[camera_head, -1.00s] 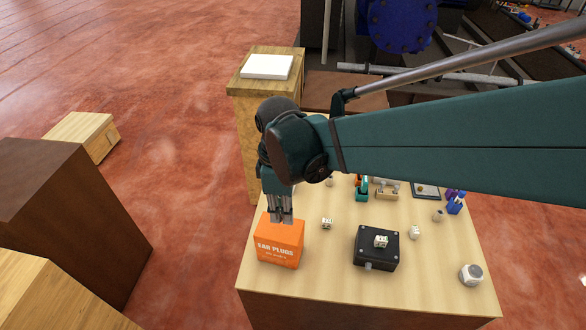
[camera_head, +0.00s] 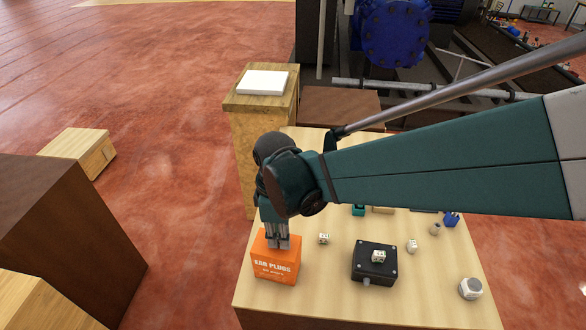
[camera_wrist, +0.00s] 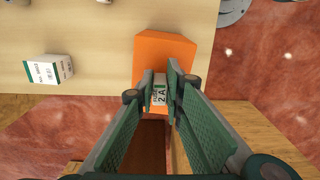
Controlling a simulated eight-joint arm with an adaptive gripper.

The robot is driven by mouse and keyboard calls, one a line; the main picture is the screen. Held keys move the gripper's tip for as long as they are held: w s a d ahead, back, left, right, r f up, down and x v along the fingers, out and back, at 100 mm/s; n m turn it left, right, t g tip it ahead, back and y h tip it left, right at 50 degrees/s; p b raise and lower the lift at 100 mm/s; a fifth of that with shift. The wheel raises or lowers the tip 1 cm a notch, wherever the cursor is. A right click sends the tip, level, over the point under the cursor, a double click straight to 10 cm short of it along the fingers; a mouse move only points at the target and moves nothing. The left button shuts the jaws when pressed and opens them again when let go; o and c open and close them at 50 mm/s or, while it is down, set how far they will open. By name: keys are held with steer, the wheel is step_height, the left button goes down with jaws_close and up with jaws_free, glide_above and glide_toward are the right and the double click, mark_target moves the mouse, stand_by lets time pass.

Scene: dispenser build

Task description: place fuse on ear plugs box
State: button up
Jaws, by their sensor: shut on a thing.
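The orange ear plugs box (camera_head: 272,271) stands upright at the front left corner of the table. My gripper (camera_head: 278,246) points down at the top of the box. In the wrist view my gripper (camera_wrist: 160,86) is shut on a small white fuse (camera_wrist: 159,96) with dark "2A" lettering. The fuse is in front of the orange box (camera_wrist: 163,48) in that view. I cannot tell whether the fuse touches the box top. In the head view my fingers hide the fuse.
A small white block with green marks (camera_wrist: 48,69) lies on the table beside the box. A black device (camera_head: 374,263) with a small white block on it sits to the right. The arm covers the table's back.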

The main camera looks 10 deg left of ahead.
steer(key=shift+f, duration=0.15)
steer(key=o, duration=0.8)
steer(key=shift+c, duration=0.2)
step_height(320, 180, up, 12)
steer(key=shift+r, duration=0.2)
stand_by(1.0)
steer(key=s+d+m+t, duration=0.2)
steer(key=d+m, duration=0.7)
steer(key=d, duration=0.7)
steer(key=s+d+r+m+t, duration=0.1)
steer(key=s+d+m+t, duration=0.1)
steer(key=d+m+t, duration=0.3)
steer(key=d+m, duration=0.4)
steer(key=d, duration=0.7)
steer(key=shift+r, duration=0.2)
